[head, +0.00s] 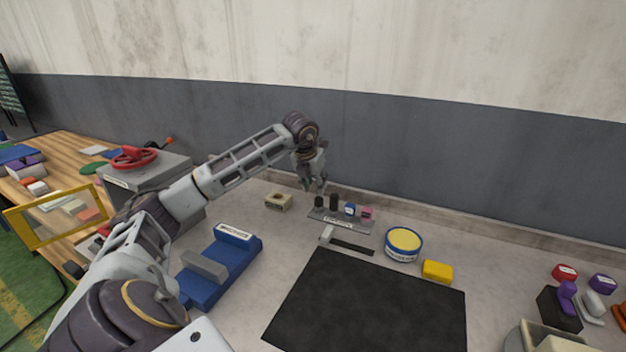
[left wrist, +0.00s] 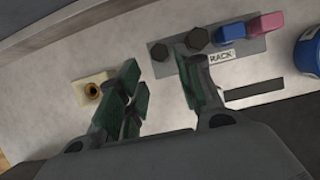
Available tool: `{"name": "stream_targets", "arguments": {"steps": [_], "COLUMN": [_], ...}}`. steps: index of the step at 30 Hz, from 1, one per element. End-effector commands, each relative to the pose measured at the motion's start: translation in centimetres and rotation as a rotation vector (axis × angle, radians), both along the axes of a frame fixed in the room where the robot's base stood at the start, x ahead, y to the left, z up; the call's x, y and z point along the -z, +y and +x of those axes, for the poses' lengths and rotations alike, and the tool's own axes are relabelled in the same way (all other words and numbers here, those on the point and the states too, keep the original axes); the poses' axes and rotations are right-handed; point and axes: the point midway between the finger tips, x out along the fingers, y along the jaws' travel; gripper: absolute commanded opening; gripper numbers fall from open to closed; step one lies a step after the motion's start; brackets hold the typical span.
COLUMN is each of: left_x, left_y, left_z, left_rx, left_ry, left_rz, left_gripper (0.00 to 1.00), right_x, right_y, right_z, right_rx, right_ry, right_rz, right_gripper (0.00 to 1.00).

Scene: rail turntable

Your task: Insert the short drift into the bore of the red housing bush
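A grey rack (head: 341,224) labelled RACK stands near the back wall. It holds two dark pegs, a left one (head: 319,202) and a right one (head: 333,202), which also show in the left wrist view (left wrist: 159,51). The left peg looks shorter, but I cannot be sure which is the short drift. My left gripper (left wrist: 157,78) is open and empty, above the bench close to the rack's left end; in the head view it is small (head: 317,182). A beige block (head: 278,201) with a brass-coloured bore is left of the rack. I cannot identify the red housing bush. My right gripper is out of view.
A black mat (head: 370,305) lies in front. A grey box with a red handwheel (head: 134,158) stands left.

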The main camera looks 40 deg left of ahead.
Motion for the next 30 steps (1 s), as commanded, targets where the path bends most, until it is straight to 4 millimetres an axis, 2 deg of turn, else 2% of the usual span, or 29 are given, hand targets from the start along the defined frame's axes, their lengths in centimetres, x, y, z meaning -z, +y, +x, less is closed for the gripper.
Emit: {"name": "stream_targets", "arguments": {"steps": [18,24,30], "left_x": [7.0,8.6,9.3], "left_y": [0.8,1.0,1.2], "left_z": [2.7,3.4,3.6], "left_rx": [0.0,0.001,0.001], "left_ry": [0.003,0.0,0.0], "left_rz": [-0.002,-0.002,0.001], "left_gripper": [0.36,0.36,0.36], "right_x": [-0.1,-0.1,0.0], "right_y": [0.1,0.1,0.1], "right_z": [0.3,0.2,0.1], "right_rx": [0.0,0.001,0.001], "right_ry": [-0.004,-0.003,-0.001], "right_rz": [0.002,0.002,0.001], "right_gripper": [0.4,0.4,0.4]}}
